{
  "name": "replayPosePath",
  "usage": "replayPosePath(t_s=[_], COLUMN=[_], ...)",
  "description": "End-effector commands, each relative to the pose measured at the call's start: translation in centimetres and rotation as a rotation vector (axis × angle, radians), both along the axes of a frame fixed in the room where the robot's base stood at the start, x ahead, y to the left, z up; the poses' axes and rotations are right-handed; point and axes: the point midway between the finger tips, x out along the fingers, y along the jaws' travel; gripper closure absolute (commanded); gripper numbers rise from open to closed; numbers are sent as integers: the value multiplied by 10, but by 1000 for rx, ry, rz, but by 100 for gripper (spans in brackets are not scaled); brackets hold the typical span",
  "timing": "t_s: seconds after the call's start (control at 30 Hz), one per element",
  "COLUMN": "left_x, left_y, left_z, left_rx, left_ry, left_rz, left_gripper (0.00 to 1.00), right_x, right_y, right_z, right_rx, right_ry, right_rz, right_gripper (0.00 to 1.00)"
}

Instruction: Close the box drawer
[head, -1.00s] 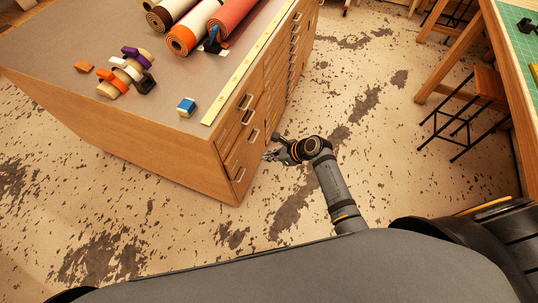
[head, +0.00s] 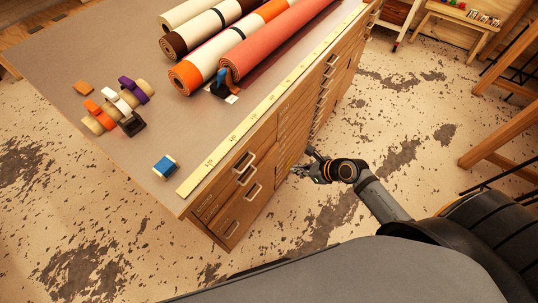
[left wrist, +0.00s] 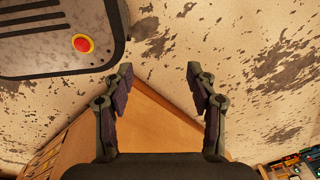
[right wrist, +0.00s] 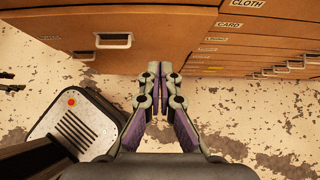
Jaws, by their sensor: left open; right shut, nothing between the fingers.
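A wooden cabinet (head: 208,216) with many drawers fills the left and middle of the head view. Its drawer fronts (head: 240,190) with pale handles face right. In the right wrist view, a drawer handle (right wrist: 113,41) is at upper left and labels such as CLOTH (right wrist: 248,3) and CARD (right wrist: 229,25) are at upper right. I cannot tell which drawer is the box drawer. My right gripper (head: 305,171) is shut and empty beside the drawer fronts; it also shows in the right wrist view (right wrist: 160,68). My left gripper (left wrist: 160,72) is open and empty, with a wooden corner beyond it.
Rolls (head: 255,45) lie on the cabinet top beside a yellow measuring strip (head: 270,98). Small coloured items (head: 116,104) and a blue block (head: 165,166) sit at the left. Wooden table legs (head: 500,140) stand at the right. The floor between is clear.

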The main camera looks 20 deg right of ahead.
Motion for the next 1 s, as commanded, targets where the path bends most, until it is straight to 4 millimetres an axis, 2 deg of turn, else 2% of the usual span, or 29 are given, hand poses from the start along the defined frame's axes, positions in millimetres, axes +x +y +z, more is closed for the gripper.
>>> replayPosePath(t_s=[0.17, 0.27, 0.4, 0.6, 0.8, 1.0], left_x=[-16, -21, -19, -4, -4, -6], left_y=[8, 11, 10, 2, 1, 1], left_z=[-4, -9, -14, -21, -17, -17], left_rx=[10, 13, 12, 2, 0, 1], left_ry=[24, 32, 29, 6, 5, 9], left_rz=[-2, -3, -3, 0, -1, 0], left_gripper=[42, 42, 42, 42, 42, 42], right_x=[7, 17, 34, 57, 80, 87], right_y=[5, 14, 27, 46, 63, 69], right_z=[-9, -21, -43, -73, -70, -71], right_rx=[4, 7, 6, 4, 1, -2], right_ry=[-1, -1, 1, 1, 0, 1], right_rz=[-4, -4, -3, -1, 1, 1], right_gripper=[100, 100, 100, 100, 100, 100])
